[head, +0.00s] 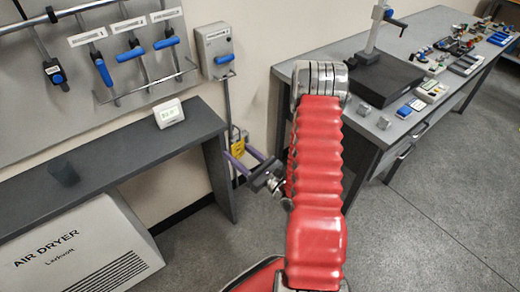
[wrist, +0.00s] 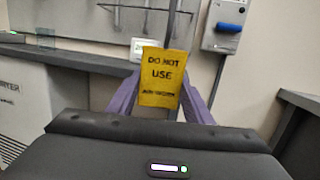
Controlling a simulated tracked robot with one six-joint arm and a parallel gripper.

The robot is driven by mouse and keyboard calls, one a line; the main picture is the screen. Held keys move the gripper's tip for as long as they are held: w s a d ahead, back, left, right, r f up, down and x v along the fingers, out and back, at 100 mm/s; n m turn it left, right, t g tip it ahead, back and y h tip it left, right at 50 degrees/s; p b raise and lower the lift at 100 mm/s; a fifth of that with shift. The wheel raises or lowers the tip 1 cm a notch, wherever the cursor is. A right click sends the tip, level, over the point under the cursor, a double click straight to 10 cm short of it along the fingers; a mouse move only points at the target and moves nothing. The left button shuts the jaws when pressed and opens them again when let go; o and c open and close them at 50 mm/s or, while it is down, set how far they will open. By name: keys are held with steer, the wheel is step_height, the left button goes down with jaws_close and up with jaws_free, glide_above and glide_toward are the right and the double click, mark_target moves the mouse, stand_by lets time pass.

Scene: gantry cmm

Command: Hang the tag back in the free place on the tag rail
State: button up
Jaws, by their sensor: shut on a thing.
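A yellow tag (wrist: 161,77) reading "DO NOT USE" is held upright between the purple fingers of my gripper (wrist: 160,98). In the head view the tag (head: 238,147) shows small and partly hidden behind my gripper (head: 241,160), in front of the wall right of the dark shelf. A thin metal rail (head: 150,84), which looks like the tag rail, runs across the lower part of the grey wall panel, up and left of my gripper. Its free place is too small to make out. The rail is not clear in the wrist view.
The dark shelf (head: 100,150) carries a small white device (head: 169,113) and a dark cup (head: 63,172). A workbench (head: 385,125) stands at right.

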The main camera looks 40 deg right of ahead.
steer(key=w+a+n+g+y, duration=0.1)
steer(key=a+y, duration=0.4)
steer(key=a, duration=1.1)
steer(key=shift+w+f+n+g, duration=0.4)
steer(key=shift+w+f+n, duration=0.05)
steer(key=shift+w+n, duration=0.45)
steer(key=shift+s, duration=0.1)
